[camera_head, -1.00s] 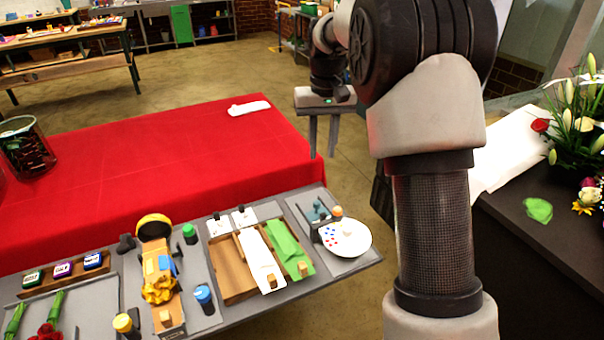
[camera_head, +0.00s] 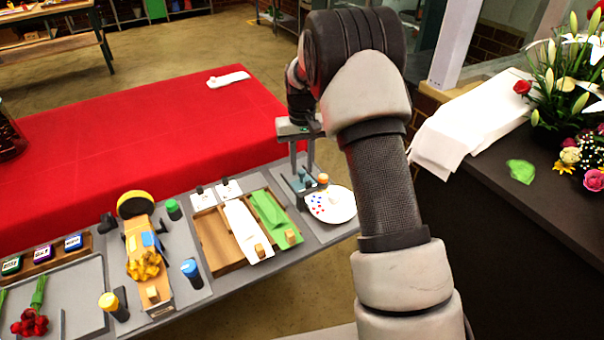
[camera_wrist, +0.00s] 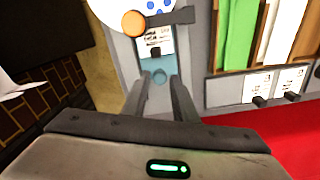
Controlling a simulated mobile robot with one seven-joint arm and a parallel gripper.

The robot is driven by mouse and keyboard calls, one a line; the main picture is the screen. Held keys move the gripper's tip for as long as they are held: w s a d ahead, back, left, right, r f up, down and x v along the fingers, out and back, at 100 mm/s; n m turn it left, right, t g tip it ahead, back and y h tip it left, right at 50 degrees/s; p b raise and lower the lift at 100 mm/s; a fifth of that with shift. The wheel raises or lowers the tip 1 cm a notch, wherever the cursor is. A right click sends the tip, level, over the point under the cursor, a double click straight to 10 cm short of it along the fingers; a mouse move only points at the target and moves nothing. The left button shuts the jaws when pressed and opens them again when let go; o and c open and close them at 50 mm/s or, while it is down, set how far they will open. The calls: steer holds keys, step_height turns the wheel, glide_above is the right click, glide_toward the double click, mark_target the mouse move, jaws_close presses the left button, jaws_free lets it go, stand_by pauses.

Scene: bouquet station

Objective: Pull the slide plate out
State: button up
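At the right end of the grey work surface is a small station with a round white plate (camera_head: 331,206) bearing red and blue dots, an orange-topped knob (camera_head: 323,178) and a teal-blue part (camera_head: 303,182). I cannot tell for sure which piece is the slide plate. My gripper (camera_head: 301,165) points down at the far side of this station. In the wrist view my gripper (camera_wrist: 160,80) is open, its two fingers apart, with the teal-blue part (camera_wrist: 159,77) showing between the tips. Beyond it are a white label card (camera_wrist: 157,42) with a dark knob, and the orange knob (camera_wrist: 133,23). Contact cannot be told.
Left of the station is a wooden tray (camera_head: 215,240) with white and green sheets (camera_head: 270,215). Farther left stand a yellow-ribboned wooden piece (camera_head: 143,265) and small bottles. A red-covered table (camera_head: 130,140) lies behind. A dark counter (camera_head: 520,220) with flowers is at right.

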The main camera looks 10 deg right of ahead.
mark_target(302, 171)
steer(key=shift+f, duration=1.65)
jaws_close()
